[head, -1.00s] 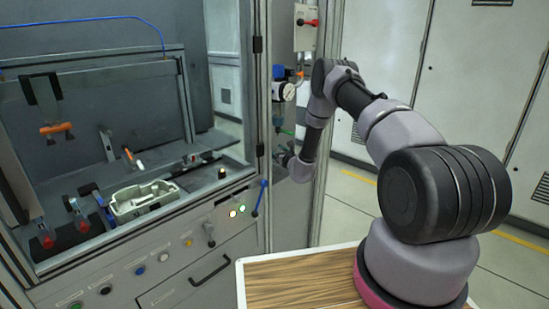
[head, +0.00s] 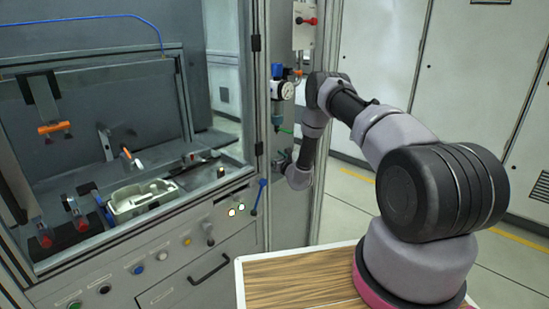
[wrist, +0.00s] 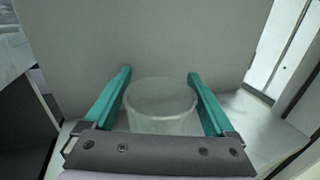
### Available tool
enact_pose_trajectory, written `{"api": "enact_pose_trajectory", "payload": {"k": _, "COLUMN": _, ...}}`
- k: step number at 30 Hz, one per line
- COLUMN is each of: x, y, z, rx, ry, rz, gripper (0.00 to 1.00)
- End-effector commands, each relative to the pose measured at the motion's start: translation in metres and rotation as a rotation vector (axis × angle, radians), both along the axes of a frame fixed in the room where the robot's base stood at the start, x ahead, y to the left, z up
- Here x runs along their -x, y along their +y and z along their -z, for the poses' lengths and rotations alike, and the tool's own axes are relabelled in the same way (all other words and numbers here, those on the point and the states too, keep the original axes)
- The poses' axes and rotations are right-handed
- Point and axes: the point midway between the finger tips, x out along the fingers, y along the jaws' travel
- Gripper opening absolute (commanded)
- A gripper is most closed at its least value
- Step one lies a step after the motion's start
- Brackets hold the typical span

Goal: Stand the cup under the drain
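The cup (wrist: 161,108) is a clear, whitish tumbler, upright in the wrist view. It sits between the two teal fingers of my gripper (wrist: 160,76), with its sides against both of them. My gripper is shut on it. The cup's base is hidden behind the gripper's dark palm bar. In the head view my gripper is at the cabinet post, mostly hidden by my own wrist, and the cup cannot be made out. Above it on the post is a gauge unit (head: 284,90) with a blue top. A green tube (head: 285,130) shows below the unit; the drain outlet itself is not clear.
A pale ledge (wrist: 255,122) lies beside the cup, with a grey panel (wrist: 150,35) behind. In the head view, a blue lever (head: 259,197) stands left of my wrist. The machine bay holds a pale tray (head: 140,200). A wooden top (head: 290,275) is in front.

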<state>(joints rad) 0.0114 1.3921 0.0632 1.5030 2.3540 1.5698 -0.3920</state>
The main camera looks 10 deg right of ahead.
Motion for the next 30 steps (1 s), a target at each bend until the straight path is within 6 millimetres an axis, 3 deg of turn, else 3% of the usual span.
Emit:
{"api": "enact_pose_trajectory", "payload": {"k": 5, "x": 0.013, "y": -0.005, "z": -0.001, "rx": 0.0, "ry": 0.002, "rz": 0.001, "gripper": 0.9}}
{"api": "enact_pose_trajectory", "payload": {"k": 19, "x": 0.1, "y": -0.033, "z": -0.002, "rx": -0.001, "ry": 0.001, "rz": 0.001, "gripper": 0.9}}
{"api": "enact_pose_trajectory", "payload": {"k": 24, "x": 0.113, "y": -0.037, "z": -0.002, "rx": 0.0, "ry": 0.0, "rz": 0.0, "gripper": 0.9}}
{"api": "enact_pose_trajectory", "payload": {"k": 30, "x": 0.114, "y": -0.037, "z": -0.002, "rx": 0.0, "ry": -0.001, "rz": 0.0, "gripper": 0.9}}
